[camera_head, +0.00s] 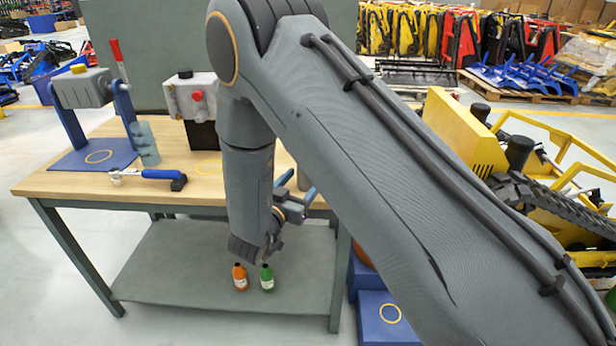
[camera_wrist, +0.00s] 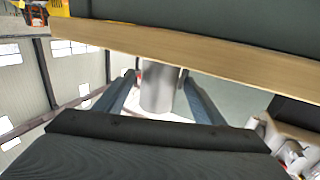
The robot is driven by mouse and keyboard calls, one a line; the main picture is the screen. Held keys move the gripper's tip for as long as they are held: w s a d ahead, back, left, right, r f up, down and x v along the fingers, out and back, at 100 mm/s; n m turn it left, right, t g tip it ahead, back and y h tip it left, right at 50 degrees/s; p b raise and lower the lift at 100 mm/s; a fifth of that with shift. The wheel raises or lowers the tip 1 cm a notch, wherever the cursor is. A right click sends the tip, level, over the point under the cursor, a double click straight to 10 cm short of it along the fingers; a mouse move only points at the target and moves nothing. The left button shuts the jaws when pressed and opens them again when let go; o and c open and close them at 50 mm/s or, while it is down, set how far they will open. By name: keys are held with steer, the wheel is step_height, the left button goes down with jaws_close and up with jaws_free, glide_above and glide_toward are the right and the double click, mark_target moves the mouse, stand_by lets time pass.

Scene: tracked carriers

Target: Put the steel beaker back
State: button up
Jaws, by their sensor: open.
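The steel beaker (camera_wrist: 158,92) is a plain grey cylinder in the wrist view. It sits between the two blue fingers of my gripper (camera_wrist: 159,78), and I cannot tell whether they touch it. The fingers are apart, one on each side of it. In the head view my gripper (camera_head: 298,186) is at the right front edge of the workbench (camera_head: 140,188), partly hidden behind my own arm. A sliver of grey, likely the beaker, shows beside the fingers (camera_head: 303,178). The beaker's base is not clearly seen.
A blue-handled tool (camera_head: 150,175), a clamp stand on a blue base (camera_head: 75,162) and a grey box with a red button (camera_head: 192,98) are on the bench. Orange (camera_head: 240,277) and green (camera_head: 267,278) bottles stand on the lower shelf. A yellow machine (camera_head: 465,140) is at right.

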steer(key=v, duration=0.9)
steer(key=shift+b, duration=0.4)
steer(key=shift+d, duration=0.1)
